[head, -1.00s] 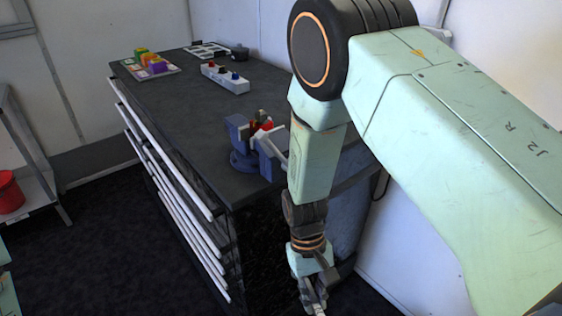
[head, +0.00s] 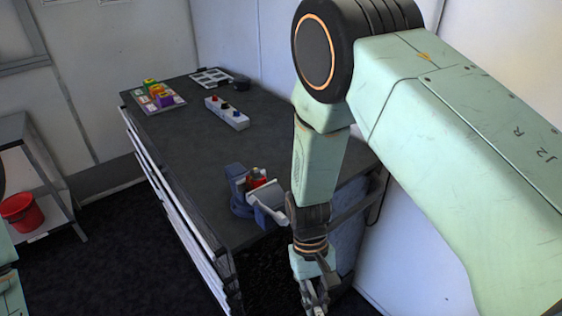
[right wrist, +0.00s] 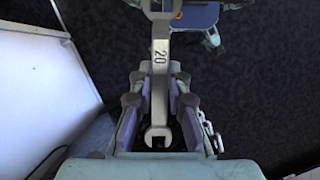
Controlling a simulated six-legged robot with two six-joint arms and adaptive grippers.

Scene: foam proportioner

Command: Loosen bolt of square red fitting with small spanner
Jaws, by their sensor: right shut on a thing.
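A red fitting (head: 257,176) is clamped in the blue vise (head: 240,205) at the near corner of the dark workbench; its bolt is too small to make out. My right gripper (head: 314,300) hangs low in front of the bench, lower and to the right of the vise in the head view. In the right wrist view my right gripper (right wrist: 160,105) is shut on a grey spanner (right wrist: 160,60) marked 20, with an open end between the fingers and the other end pointing away. My left gripper is not in view; only part of my left arm shows at the left edge.
A red bucket (head: 21,212) stands on a shelf at left. Dark floor lies between shelf and bench.

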